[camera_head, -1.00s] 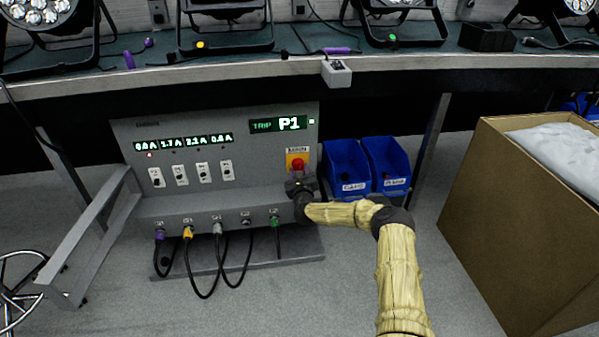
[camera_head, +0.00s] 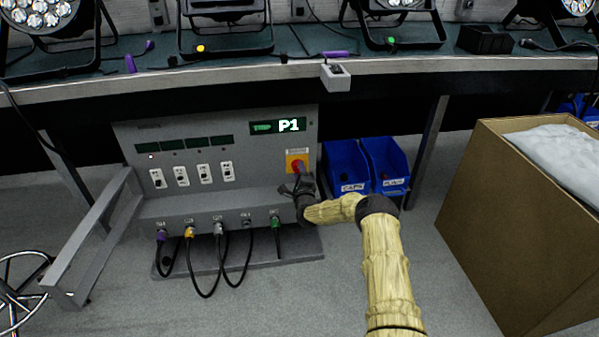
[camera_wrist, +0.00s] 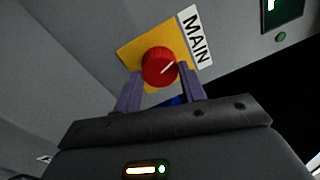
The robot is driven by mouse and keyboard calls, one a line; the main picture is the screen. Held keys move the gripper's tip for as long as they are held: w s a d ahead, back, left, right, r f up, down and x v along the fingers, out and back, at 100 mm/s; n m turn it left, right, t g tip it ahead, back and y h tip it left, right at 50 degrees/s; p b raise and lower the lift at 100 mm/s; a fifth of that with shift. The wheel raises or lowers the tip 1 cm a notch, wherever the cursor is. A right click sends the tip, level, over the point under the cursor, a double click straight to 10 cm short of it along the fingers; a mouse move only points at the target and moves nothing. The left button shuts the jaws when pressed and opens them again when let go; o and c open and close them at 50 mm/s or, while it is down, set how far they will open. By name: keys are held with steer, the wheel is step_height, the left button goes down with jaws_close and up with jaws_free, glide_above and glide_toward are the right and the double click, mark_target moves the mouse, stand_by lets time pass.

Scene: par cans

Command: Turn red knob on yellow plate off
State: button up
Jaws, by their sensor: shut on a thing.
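The red knob (camera_wrist: 158,66) sits on the yellow plate (camera_wrist: 131,56) beside a white MAIN label (camera_wrist: 194,37). A white line on the knob's face runs slantwise in the wrist view. In the head view the knob (camera_head: 297,166) and yellow plate (camera_head: 290,158) are at the right of the grey panel (camera_head: 240,160). My gripper (camera_wrist: 157,78) has one finger on each side of the knob and is shut on it. In the head view my gripper (camera_head: 297,180) covers the knob's lower part.
The panel's four small displays (camera_head: 184,144) are dark; the display (camera_head: 277,125) reads "TRIP P1". Blue bins (camera_head: 346,165) stand just right of the panel. A cardboard box (camera_head: 520,220) is at the right. The table edge (camera_head: 230,72) runs above the panel.

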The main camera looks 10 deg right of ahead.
steer(key=n+p, duration=0.1)
steer(key=n, duration=0.4)
steer(key=shift+n+y, duration=0.3)
stand_by(0.4)
steer(key=o, duration=1)
steer(key=shift+c, duration=0.2)
steer(key=shift+s, duration=0.1)
steer(key=s+f+p, duration=0.1)
steer(key=s+p, duration=0.7)
steer(key=s, duration=0.9)
steer(key=shift+p, duration=0.35)
steer(key=shift+f, duration=0.1)
